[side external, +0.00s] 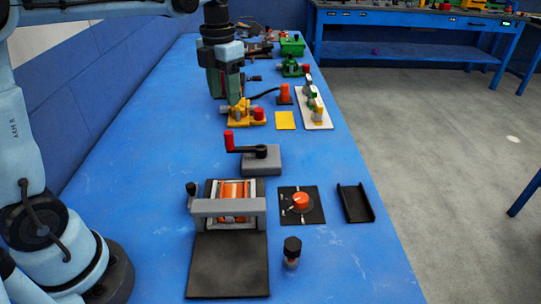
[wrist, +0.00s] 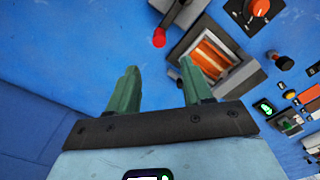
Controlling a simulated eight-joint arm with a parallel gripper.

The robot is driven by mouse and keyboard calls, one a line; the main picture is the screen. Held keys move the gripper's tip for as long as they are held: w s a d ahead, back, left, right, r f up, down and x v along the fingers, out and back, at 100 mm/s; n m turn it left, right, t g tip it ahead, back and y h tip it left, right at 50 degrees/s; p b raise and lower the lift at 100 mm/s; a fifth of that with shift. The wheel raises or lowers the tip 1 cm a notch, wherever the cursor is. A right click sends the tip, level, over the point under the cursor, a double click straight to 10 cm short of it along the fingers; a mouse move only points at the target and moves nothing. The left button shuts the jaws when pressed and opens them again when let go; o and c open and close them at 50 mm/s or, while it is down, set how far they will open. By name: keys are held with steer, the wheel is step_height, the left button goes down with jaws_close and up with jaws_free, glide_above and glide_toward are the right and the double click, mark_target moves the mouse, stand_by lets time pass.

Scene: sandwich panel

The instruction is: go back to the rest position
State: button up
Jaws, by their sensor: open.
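My gripper (side external: 229,90) hangs over the blue table (side external: 130,150), fingers pointing down. In the side view its green fingers appear in front of a yellow device with a red knob (side external: 258,114); I cannot tell its exact height. In the wrist view my gripper (wrist: 159,66) has its two green fingers well apart. Nothing is between them but bare blue table. The rest position itself is not marked in either view.
A grey crank box with a red handle (side external: 262,160), a press with an orange window (side external: 228,208), an orange dial (side external: 301,201) and a black-capped knob (side external: 292,252) stand on the table's near part. Green devices (side external: 292,67) are farther back. The table's left side is clear.

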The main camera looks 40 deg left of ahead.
steer(key=s+d+f+n+t, duration=0.2)
steer(key=s+n, duration=0.3)
steer(key=n, duration=1.3)
steer(key=s+d+f+n+t, duration=0.3)
steer(key=s+d+n+t, duration=0.1)
steer(key=n, duration=1.3)
steer(key=shift+s+d+n+t, duration=0.4)
steer(key=shift+s+t, duration=0.2)
steer(key=shift+s, duration=0.6)
steer(key=shift+w, duration=0.1)
